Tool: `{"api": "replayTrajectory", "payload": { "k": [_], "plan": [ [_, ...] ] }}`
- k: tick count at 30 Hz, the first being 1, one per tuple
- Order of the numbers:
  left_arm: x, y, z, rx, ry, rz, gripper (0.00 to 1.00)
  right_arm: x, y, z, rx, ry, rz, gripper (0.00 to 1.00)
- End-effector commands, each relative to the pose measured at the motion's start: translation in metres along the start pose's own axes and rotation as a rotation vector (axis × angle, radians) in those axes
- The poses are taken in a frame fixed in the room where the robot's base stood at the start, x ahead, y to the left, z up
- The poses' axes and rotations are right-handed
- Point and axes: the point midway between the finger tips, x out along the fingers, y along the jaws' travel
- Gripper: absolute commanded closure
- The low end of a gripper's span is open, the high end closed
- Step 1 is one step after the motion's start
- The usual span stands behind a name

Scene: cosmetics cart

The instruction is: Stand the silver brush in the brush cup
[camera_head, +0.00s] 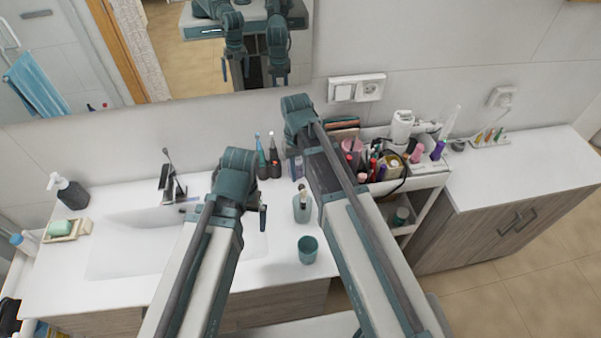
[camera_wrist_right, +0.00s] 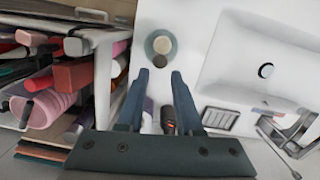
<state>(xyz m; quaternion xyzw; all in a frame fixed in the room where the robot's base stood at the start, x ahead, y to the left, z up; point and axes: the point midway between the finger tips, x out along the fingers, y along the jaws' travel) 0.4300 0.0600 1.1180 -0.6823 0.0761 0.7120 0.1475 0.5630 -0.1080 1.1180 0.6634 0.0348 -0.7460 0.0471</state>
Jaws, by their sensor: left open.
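I cannot pick out the silver brush for certain in either view. A ribbed pink cup (camera_head: 352,148) stands among cosmetics in the cart and may be the brush cup; it shows at the left of the wrist view (camera_wrist_right: 45,106). A teal cup (camera_head: 307,250) stands empty on the counter's front part. My right gripper (camera_wrist_right: 160,80) is open and empty, over the white counter beside the cart; its fingers are hidden in the head view. My left gripper (camera_head: 263,218) is over the counter by the basin, mostly hidden by its wrist, with nothing seen in it.
The cart (camera_head: 431,181) is crowded with tubes and bottles. Electric toothbrushes (camera_head: 274,160) stand near the wall. The basin (camera_head: 130,243) is at left. The right cabinet top (camera_head: 525,170) is mostly clear.

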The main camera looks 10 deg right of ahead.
Motion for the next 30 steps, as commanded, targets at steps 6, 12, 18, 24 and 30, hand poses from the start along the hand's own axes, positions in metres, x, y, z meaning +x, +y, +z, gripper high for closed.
{"api": "replayTrajectory", "payload": {
  "k": [6,12,18,24,30],
  "plan": [
    [0.0,0.0,0.0,0.0,0.0,0.0,0.0,0.005,-0.021,0.038,-0.049,0.013,0.024,0.65],
    [0.0,0.0,0.0,0.0,0.0,0.0,0.0,0.013,-0.054,0.108,-0.157,0.053,0.079,0.65],
    [0.0,0.0,0.0,0.0,0.0,0.0,0.0,0.015,-0.064,0.128,-0.197,0.071,0.101,0.65],
    [0.0,0.0,0.0,0.0,0.0,0.0,0.0,0.015,-0.064,0.126,-0.197,0.071,0.1,0.65],
    [0.0,0.0,0.0,0.0,0.0,0.0,0.0,0.015,-0.064,0.126,-0.196,0.07,0.1,0.65]
  ]
}}
